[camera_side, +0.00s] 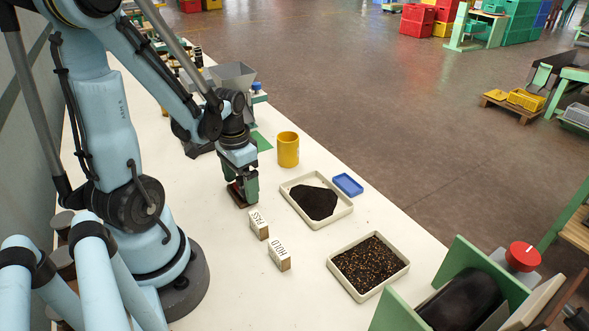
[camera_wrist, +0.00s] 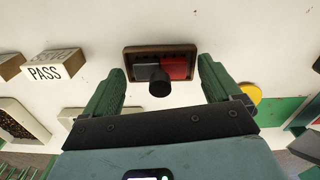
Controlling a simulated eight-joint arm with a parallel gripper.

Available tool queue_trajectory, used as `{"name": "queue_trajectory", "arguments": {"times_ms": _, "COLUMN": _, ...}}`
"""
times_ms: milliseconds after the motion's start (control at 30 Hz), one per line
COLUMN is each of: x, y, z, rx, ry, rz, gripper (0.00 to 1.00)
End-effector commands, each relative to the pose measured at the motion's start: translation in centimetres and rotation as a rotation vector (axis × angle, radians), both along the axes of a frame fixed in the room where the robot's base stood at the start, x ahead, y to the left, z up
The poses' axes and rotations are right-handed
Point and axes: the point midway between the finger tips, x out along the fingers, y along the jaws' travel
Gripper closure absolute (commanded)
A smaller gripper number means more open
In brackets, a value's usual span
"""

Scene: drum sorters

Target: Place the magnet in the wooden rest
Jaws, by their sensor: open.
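The magnet (camera_wrist: 177,69), a bar half grey and half red with a black knob, lies in the wooden rest (camera_wrist: 131,52), a shallow brown tray, in the wrist view. The rest's rim shows around the bar's far side and ends; the knob and my gripper's body hide part of the near side. My gripper (camera_wrist: 160,74) is open, its green fingers on either side of the magnet, with gaps of white table between. In the side view my gripper (camera_side: 245,190) is low over the table, and the rest (camera_side: 235,196) shows partly beside its fingers; the magnet is mostly hidden there.
PASS (camera_side: 259,224) and HOLD (camera_side: 279,256) blocks stand near the gripper. A tray of black powder (camera_side: 343,211), a tray of mixed grains (camera_side: 401,274), a yellow cup (camera_side: 288,150) and a blue dish (camera_side: 347,184) lie to the right. A drum machine (camera_side: 460,299) stands at front right.

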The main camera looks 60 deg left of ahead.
Motion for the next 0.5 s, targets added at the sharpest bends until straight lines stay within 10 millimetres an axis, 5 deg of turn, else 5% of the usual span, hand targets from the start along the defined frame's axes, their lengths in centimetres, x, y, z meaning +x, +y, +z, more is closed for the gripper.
{"name": "queue_trajectory", "arguments": {"times_ms": 500, "x": 0.0, "y": 0.0, "z": 4.2, "rx": 0.000, "ry": 0.000, "rz": 0.000, "gripper": 0.09}}
